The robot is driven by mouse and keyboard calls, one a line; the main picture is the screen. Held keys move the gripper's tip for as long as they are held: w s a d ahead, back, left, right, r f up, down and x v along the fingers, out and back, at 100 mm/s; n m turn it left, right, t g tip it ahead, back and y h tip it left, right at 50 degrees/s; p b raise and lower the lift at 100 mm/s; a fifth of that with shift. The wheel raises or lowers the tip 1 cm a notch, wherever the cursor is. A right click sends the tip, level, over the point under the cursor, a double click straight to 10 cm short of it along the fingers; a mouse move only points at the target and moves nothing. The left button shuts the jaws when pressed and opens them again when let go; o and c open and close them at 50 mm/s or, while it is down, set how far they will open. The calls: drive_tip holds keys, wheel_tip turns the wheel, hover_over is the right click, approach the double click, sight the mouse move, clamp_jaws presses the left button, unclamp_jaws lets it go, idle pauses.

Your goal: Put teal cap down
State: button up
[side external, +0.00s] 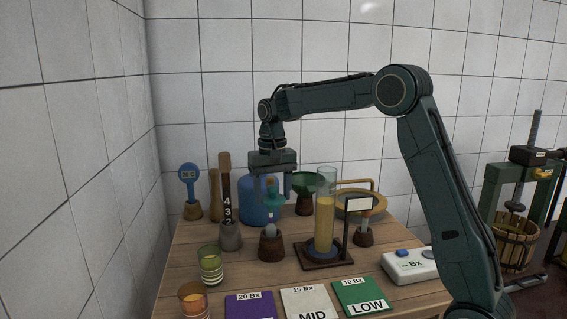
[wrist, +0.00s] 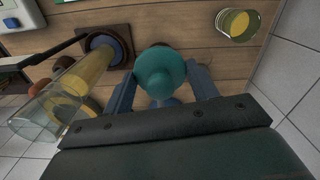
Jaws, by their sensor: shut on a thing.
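The teal cap (side external: 273,196) is between the two fingers of my gripper (side external: 272,190), which is shut on it. In the wrist view the round teal cap (wrist: 160,72) shows from above, with a blue finger on each side. In the side external view, the cap hangs above the table, over or near a brown stand (side external: 271,248) with a pale rounded top. I cannot tell whether the cap touches it. The blue demijohn (side external: 250,208) stands behind my gripper and is partly hidden by it.
A tall glass cylinder of yellow liquid (side external: 325,225) stands close on the right. Purple (side external: 250,308), white (side external: 305,303) and green (side external: 361,295) cards lie in front. A white meter (side external: 408,266) is at right.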

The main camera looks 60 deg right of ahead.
drive_tip(key=s+a+f+n, duration=0.1)
drive_tip(key=a+f+n, duration=0.1)
drive_tip(key=f, duration=0.3)
drive_tip(key=a+f+n, duration=0.2)
drive_tip(key=a+f, duration=0.3)
drive_tip(key=f, duration=0.1)
drive_tip(key=s+a+f+n, duration=0.1)
drive_tip(key=a+f+n, duration=0.2)
drive_tip(key=a+f, duration=0.1)
drive_tip(key=shift+s+a+f, duration=0.15)
drive_tip(key=shift+f, duration=0.25)
drive_tip(key=shift+s+a+f, duration=0.1)
drive_tip(key=shift+s+f, duration=0.05)
drive_tip(key=shift+f, duration=0.2)
drive_tip(key=w+d+r, duration=0.2)
drive_tip(key=d+r, duration=0.4)
drive_tip(key=r, duration=0.1)
wheel_tip(320, 180, up, 9)
hover_over(286, 268)
drive_tip(key=shift+w+a, duration=0.15)
drive_tip(key=shift+a, duration=0.2)
drive_tip(key=f, duration=1.9)
drive_tip(key=shift+d, duration=0.3)
drive_tip(key=shift+f, duration=0.15)
drive_tip(key=o, duration=0.7)
